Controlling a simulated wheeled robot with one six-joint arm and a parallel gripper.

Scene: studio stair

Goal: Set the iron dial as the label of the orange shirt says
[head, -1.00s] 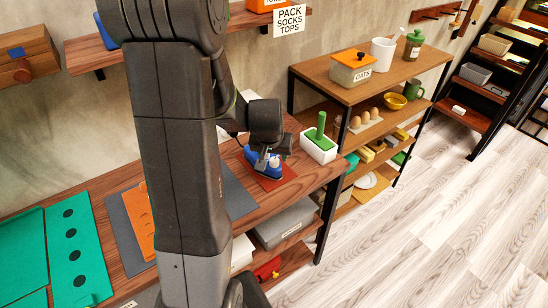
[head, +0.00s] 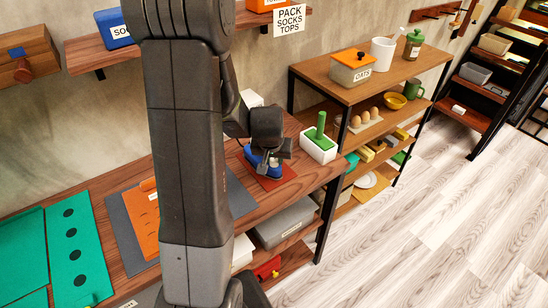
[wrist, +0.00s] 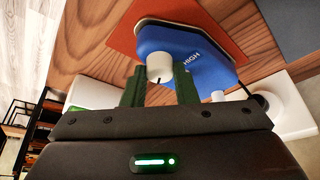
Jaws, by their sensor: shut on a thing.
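The blue iron (head: 255,161) sits on a red-brown mat (head: 284,177) on the wooden table. In the wrist view the iron (wrist: 185,45) bears the word "HIGH", right of its pale dial (wrist: 159,66). My gripper (wrist: 160,88) is shut on the dial, with one green finger on each side of it. A small dark mark shows at the dial's lower edge; its exact setting is unclear. In the head view my gripper (head: 270,158) is down at the iron. The orange shirt (head: 143,222) lies on a grey mat, partly behind my arm; its label is not readable.
A white holder with a green handle (head: 318,146) stands close to the right of the iron. A green board with dark spots (head: 75,240) lies at the left. A shelf hangs above, with a sign reading "PACK SOCKS TOPS" (head: 289,19).

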